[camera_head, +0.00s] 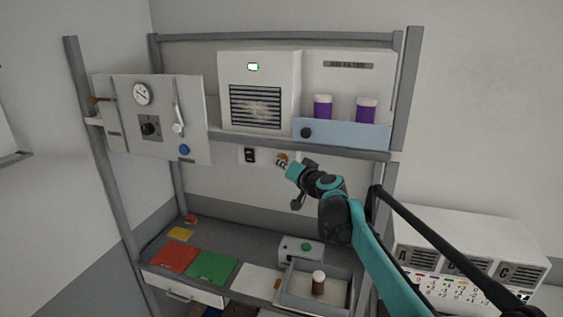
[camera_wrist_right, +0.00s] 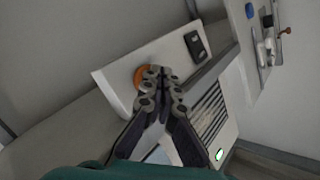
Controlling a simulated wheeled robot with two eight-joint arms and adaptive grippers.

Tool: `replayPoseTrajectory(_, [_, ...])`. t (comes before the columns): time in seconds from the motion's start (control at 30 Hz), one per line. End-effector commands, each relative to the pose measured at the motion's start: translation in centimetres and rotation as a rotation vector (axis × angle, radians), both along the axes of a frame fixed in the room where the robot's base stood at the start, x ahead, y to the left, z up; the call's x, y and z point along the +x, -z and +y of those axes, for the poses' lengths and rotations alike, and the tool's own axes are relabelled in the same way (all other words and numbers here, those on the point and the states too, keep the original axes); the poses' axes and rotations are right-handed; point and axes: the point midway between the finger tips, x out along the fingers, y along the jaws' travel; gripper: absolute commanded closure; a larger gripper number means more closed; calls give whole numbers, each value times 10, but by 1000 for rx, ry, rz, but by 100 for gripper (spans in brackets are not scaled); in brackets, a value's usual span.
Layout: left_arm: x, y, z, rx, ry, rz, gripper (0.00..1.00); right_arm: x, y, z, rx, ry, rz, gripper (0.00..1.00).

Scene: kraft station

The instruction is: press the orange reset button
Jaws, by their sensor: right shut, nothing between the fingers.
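The orange reset button (camera_head: 281,157) is on a white plate (camera_head: 262,157) under the upper shelf, to the right of a black rocker switch (camera_head: 249,155). In the wrist view the button (camera_wrist_right: 140,76) is partly hidden behind my fingertips. My right gripper (camera_head: 287,165) is shut and empty, with its tips right at the button. In the wrist view the shut fingers (camera_wrist_right: 156,74) overlap the button's edge. I cannot tell whether they touch it. My left gripper is not in view.
Above are a vented white box (camera_head: 261,70) and a blue bin (camera_head: 342,136) with two purple jars. A gauge panel (camera_head: 190,95) hangs at left. Below, the bench holds red and green mats (camera_head: 212,267), a green-button box (camera_head: 300,249) and a tray (camera_head: 283,298) with a brown jar.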

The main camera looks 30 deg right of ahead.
Motion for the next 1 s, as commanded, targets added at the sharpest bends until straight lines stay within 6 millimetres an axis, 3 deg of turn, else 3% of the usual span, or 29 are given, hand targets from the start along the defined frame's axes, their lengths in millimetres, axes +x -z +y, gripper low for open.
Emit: replayPoseTrajectory(1.0, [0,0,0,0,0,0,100,-10,0,12,0,0,0,100])
